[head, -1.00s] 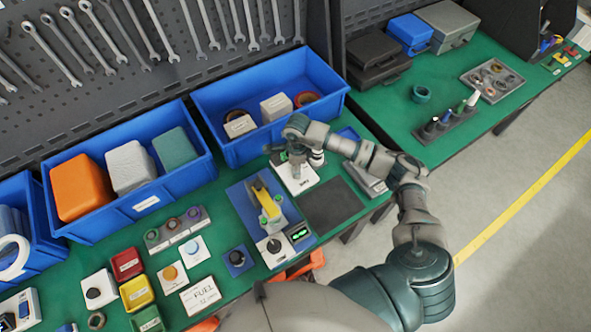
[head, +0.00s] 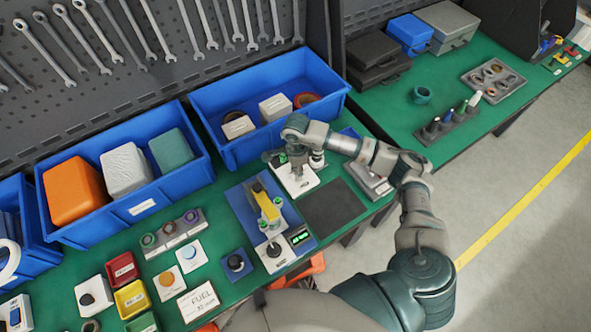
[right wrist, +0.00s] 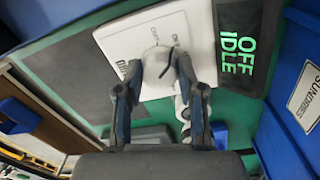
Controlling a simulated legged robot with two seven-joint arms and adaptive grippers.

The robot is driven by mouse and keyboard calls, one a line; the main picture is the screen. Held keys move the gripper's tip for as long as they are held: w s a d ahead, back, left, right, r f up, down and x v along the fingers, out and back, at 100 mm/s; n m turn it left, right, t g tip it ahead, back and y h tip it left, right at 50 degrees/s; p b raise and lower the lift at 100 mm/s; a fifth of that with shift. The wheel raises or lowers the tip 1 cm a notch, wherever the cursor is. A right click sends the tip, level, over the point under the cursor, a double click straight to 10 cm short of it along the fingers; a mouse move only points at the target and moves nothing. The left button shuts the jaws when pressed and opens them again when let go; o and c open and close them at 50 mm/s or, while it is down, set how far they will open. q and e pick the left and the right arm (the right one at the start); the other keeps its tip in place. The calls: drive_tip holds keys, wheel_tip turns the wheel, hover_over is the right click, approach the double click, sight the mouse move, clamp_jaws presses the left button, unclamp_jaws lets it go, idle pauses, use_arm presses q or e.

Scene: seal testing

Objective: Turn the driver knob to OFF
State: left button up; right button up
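The driver knob (right wrist: 153,67) is pale and round, with a dark line on it, on a white plate (right wrist: 112,38) with small lettering. The plate (head: 307,184) also shows in the head view under my right gripper (head: 295,163). In the right wrist view the fingers of my right gripper (right wrist: 160,66) stand on both sides of the knob and appear to touch it. They partly hide the lettering. A dark display (right wrist: 240,50) beside the plate reads OFF and IDLE in green. My left gripper is not in view.
A blue bin (head: 232,153) stands just behind the plate. A blue-based fixture with a yellow part (head: 266,203) stands to the left, and a dark mat (head: 335,207) lies in front. A grey device (head: 368,181) is to the right, close under my arm.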

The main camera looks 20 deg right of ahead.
drive_tip(key=o, duration=0.4)
drive_tip(key=shift+d+f, duration=0.15)
drive_tip(key=shift+d, duration=0.2)
drive_tip(key=shift+w+d+r, duration=0.1)
drive_tip(key=shift+w+r, duration=0.1)
drive_tip(key=shift+r, duration=2.75)
drive_tip(key=shift+w+d+r, duration=0.1)
drive_tip(key=shift+w+r, duration=0.05)
drive_tip(key=shift+r, duration=2.8)
drive_tip(key=shift+a, duration=0.1)
drive_tip(key=shift+r, duration=0.1)
